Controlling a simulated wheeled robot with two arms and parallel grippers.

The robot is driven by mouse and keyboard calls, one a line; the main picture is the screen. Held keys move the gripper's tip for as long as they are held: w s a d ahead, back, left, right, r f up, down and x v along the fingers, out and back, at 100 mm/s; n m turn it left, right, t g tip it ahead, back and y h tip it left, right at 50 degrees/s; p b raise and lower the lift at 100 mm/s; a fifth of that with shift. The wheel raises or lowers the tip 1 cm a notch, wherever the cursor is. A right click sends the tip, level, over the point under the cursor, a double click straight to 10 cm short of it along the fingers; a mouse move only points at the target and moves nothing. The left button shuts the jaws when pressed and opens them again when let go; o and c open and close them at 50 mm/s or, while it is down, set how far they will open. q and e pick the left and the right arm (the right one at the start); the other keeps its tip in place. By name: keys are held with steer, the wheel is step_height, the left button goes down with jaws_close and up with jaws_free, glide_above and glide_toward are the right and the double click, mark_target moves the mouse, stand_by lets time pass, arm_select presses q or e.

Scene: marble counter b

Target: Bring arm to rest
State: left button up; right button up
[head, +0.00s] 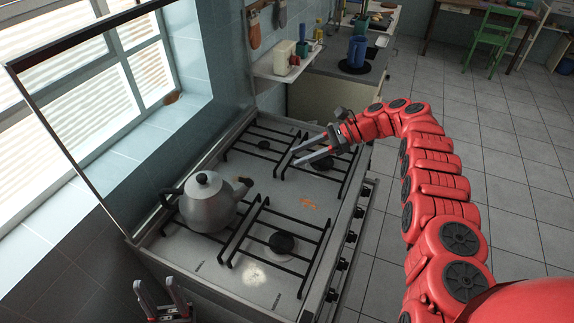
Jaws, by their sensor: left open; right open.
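My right arm is red and curves in from the lower right. Its gripper (295,157) is open and empty, with its grey fingers pointing left above the right side of the stove (190,258). My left gripper (156,284) shows at the bottom left, open and empty, with its two fingers pointing up in front of the stove's near side. A grey kettle (207,208) stands upright on the left side of the stove, apart from both grippers.
Black burner grates (283,241) cover the stove top, with knobs (342,264) along its right edge. Windows line the left wall. A counter with a blue container (357,52) stands behind. A green chair (494,38) is at the back right. The tiled floor at right is open.

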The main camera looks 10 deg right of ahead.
steer(key=shift+s+d+r, duration=0.1)
steer(key=shift+d+r, duration=0.25)
stand_by(0.3)
